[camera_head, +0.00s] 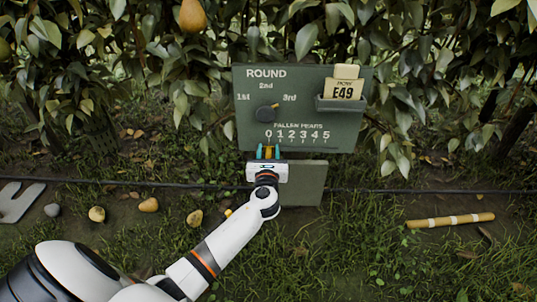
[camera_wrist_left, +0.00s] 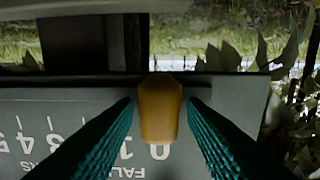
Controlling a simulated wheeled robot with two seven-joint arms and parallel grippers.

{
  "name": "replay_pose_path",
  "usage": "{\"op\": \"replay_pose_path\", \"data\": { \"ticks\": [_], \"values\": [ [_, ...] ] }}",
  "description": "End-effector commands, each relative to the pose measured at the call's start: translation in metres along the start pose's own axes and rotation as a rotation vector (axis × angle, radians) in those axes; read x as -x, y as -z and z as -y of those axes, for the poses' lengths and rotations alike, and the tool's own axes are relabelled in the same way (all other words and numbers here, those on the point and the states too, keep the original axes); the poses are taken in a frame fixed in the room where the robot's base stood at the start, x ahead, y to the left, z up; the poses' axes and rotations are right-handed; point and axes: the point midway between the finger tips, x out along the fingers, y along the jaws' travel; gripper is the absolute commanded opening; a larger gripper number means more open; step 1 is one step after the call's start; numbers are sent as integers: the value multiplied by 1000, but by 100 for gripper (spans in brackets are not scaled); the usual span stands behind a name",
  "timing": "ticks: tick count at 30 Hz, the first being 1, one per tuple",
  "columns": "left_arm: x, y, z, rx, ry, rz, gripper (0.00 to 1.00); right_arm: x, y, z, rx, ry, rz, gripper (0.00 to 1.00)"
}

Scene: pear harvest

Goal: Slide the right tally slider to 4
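The green tally board (camera_head: 245,90) stands in front of the bushes, with a "FALLEN PEARS" scale (camera_head: 297,133) numbered 0 to 5 along its lower part. One yellow slider (camera_head: 268,153) shows at the board's lower edge, at the 0 mark. In the left wrist view the yellow slider (camera_wrist_left: 160,108) stands upright just by the 0, with the scale upside down. My left gripper (camera_head: 268,152) has teal fingers, one on each side of the slider. Narrow gaps appear between slider and fingertips in the left wrist view (camera_wrist_left: 159,103). My right gripper is not in view.
A green post (camera_head: 307,183) stands below. A banded stick (camera_head: 450,220) and pears (camera_head: 148,205) lie on the ground.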

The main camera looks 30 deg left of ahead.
Motion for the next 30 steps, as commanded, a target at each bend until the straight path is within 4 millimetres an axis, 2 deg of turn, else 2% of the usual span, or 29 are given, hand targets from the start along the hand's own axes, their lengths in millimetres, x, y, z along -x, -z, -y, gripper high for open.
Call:
{"op": "replay_pose_path", "data": {
  "ticks": [5,8,12,18,20,23,30],
  "values": [
    [0,0,0,0,0,0,38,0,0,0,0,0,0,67],
    [0,0,0,0,0,0,25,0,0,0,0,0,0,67],
    [0,0,0,0,0,0,2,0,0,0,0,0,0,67],
    [0,0,-4,2,0,1,0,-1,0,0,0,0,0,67],
    [0,1,-12,4,-1,2,0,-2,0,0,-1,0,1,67],
    [0,1,-36,6,-1,3,0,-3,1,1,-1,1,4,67],
    [0,-1,-105,4,-2,3,0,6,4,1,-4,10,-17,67]
  ]
}}
